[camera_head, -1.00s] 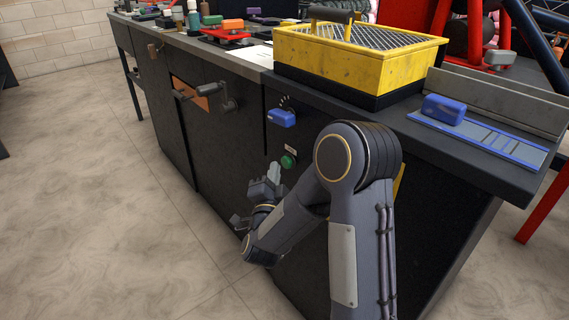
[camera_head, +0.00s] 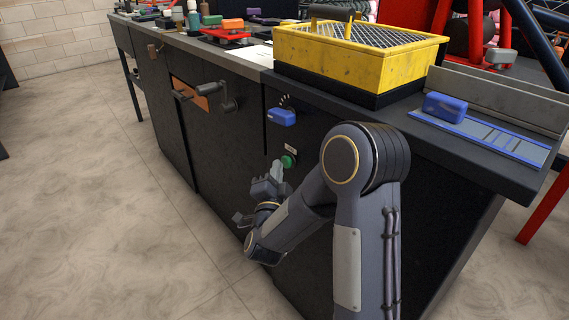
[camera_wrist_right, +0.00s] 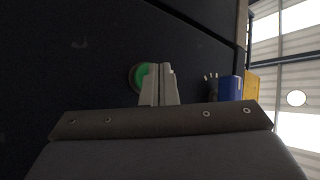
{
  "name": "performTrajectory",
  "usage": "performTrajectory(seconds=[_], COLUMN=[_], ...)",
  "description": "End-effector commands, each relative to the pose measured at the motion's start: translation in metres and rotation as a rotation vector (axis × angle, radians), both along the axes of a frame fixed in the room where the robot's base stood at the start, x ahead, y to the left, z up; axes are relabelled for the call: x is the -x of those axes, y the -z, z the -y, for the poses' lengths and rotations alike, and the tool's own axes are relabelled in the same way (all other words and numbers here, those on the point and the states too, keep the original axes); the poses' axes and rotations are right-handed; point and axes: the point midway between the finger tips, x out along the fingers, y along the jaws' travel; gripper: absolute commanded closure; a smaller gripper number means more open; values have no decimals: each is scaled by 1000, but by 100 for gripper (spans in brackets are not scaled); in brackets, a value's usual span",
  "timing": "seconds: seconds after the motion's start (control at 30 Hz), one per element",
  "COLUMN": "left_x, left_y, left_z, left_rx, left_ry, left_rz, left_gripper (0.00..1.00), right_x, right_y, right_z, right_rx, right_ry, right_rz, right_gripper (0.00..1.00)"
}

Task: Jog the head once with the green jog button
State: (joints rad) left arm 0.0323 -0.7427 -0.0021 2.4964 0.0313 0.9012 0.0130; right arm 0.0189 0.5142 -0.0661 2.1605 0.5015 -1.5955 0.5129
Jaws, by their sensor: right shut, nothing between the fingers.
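The green jog button (camera_head: 289,161) is a round green cap on the dark front panel of the bench, under a small pale label. My right gripper (camera_head: 277,167) is shut and empty, with its fingertips just left of and slightly below the button in the head view. In the right wrist view the green button (camera_wrist_right: 142,76) shows behind and left of the shut fingertips (camera_wrist_right: 160,68), which hide part of its right side. I cannot tell whether the tips touch it. My left gripper is not in view.
A blue knob (camera_head: 282,117) sits above the button on the same panel. A crank handle (camera_head: 227,98) sticks out to the left. On the bench top stand a yellow mesh-topped box (camera_head: 353,72) and a blue slider block (camera_head: 445,107). The floor at left is clear.

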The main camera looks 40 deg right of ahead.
Motion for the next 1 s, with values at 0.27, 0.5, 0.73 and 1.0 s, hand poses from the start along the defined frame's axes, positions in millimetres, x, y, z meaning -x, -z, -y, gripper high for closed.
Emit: performTrajectory(seconds=[0.27, 0.5, 0.73, 1.0], left_x=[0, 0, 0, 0], left_y=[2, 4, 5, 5], left_z=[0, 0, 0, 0], left_rx=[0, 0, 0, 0], left_ry=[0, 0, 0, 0], left_rz=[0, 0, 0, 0], left_gripper=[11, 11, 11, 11], right_x=[0, 0, 0, -1], right_y=[0, 0, 0, 0], right_z=[3, 6, 9, 10], right_rx=[0, 0, 0, 0], right_ry=[1, 2, 2, 2], right_rz=[1, 0, 0, 0], right_gripper=[100, 100, 100, 100])
